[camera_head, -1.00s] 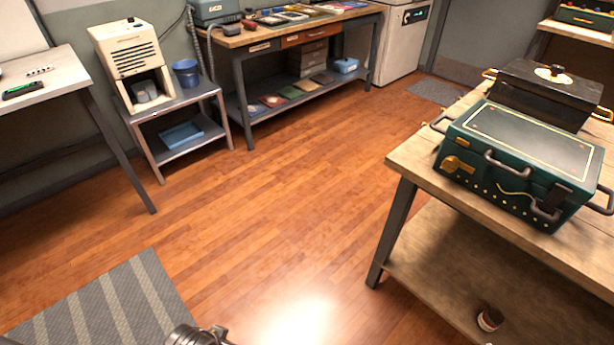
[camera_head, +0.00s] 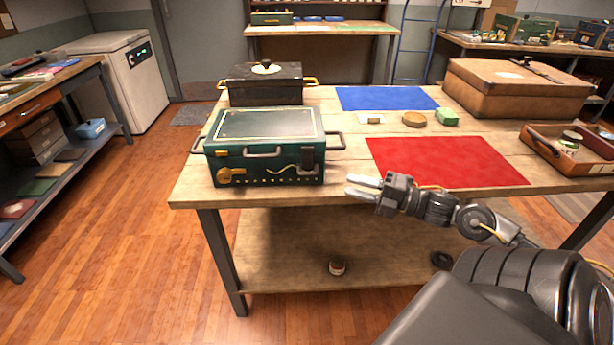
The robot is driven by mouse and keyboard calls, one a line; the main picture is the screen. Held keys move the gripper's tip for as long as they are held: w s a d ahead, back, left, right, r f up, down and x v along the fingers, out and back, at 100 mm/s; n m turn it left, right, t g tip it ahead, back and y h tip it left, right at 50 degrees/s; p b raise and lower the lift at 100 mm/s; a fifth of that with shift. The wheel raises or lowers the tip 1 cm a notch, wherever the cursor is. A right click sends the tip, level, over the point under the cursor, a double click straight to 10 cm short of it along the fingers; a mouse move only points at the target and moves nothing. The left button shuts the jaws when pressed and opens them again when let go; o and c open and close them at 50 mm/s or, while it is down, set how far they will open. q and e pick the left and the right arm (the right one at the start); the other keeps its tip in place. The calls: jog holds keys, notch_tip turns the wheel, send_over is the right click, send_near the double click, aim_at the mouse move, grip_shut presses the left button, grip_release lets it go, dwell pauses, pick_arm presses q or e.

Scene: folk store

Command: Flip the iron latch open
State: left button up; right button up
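A dark green case (camera_head: 265,130) with a cream-lined lid stands at the left end of the wooden table. On its front face a dark iron latch (camera_head: 308,160) sits at the right and a brass latch (camera_head: 231,175) at the left, with a handle between. Whether the iron latch is fastened is too small to tell. My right gripper (camera_head: 350,185) is at the table's front edge, right of the case and apart from it. Its two pale fingers point left, a little apart, with nothing between them. My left gripper is not in view.
A black box (camera_head: 265,85) with brass handles stands behind the case. A red mat (camera_head: 445,161) and a blue mat (camera_head: 386,98) lie on the table (camera_head: 350,148). A brown case (camera_head: 515,90) and a tray (camera_head: 565,155) are at the right. Floor at the left is clear.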

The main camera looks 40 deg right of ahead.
aim_at(314, 174)
jog(key=shift+x, duration=5.4)
jog(key=shift+c, duration=0.3)
